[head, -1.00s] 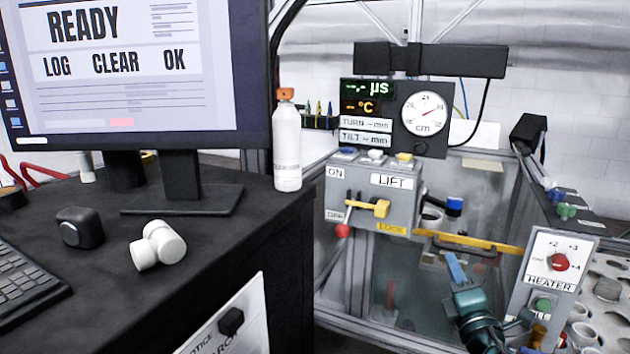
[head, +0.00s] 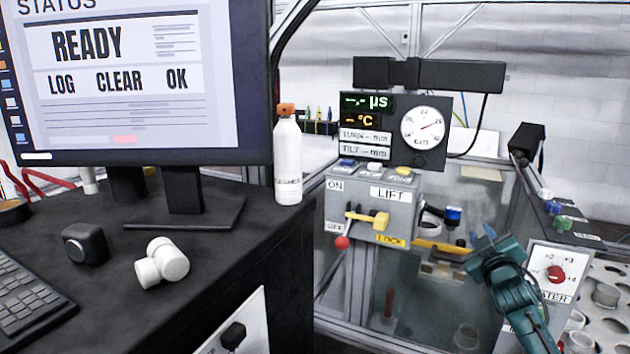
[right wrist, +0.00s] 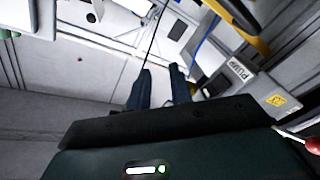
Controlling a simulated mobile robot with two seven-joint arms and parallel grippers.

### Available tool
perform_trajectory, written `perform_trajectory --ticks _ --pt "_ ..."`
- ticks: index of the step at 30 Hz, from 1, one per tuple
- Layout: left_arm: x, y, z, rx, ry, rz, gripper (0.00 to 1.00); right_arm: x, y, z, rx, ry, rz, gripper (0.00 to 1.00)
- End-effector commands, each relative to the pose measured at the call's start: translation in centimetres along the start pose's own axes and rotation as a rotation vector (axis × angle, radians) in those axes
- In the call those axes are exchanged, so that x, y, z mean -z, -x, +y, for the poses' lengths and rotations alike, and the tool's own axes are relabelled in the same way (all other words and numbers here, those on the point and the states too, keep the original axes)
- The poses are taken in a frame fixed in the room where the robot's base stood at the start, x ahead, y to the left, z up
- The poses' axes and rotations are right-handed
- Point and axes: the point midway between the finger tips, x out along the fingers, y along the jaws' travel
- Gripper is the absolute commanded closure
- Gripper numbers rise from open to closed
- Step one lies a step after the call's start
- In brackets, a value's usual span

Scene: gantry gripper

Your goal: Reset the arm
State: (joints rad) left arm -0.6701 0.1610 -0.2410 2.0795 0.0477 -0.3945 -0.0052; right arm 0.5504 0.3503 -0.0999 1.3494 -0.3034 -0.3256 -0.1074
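My right gripper (head: 486,238) is at the end of the teal arm, in front of the glass tank and left of the heater panel in the head view. In the right wrist view its two dark fingers (right wrist: 160,84) stand a little apart with nothing between them. In the head view it overlaps the right end of a yellow bar (head: 432,245); I cannot tell whether they touch. The grey lift box (head: 412,205) with its yellow lever (head: 378,218) stands to its left. My left gripper is in neither view.
The heater panel (head: 541,277) with a red knob (head: 555,273) is close to the arm's right. A dial gauge (head: 421,127) is behind. The black desk (head: 240,260) on the left holds a monitor (head: 140,80) and white bottle (head: 288,165). A pump label (right wrist: 240,68) shows in the wrist view.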

Motion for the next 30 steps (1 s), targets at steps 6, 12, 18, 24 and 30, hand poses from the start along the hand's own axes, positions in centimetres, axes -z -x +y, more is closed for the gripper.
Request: perform_trajectory --ticks 6,12,18,24,30 --pt "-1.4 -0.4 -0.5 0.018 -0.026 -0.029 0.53 -0.7 0.2 -2.4 0.117 -0.402 -0.063 0.79" --pt "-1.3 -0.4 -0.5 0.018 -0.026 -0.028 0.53 -3.9 5.4 -9.8 0.225 -0.406 -0.112 0.79" --pt "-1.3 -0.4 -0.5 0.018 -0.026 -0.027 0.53 -7.1 13.4 -17.5 0.353 -0.419 -0.174 0.79" --pt "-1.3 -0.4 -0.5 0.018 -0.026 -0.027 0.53 -9.6 26.1 -24.9 0.511 -0.476 -0.269 0.79" --pt "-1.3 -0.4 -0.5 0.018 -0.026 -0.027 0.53 -9.8 37.9 -28.3 0.627 -0.555 -0.371 0.79"
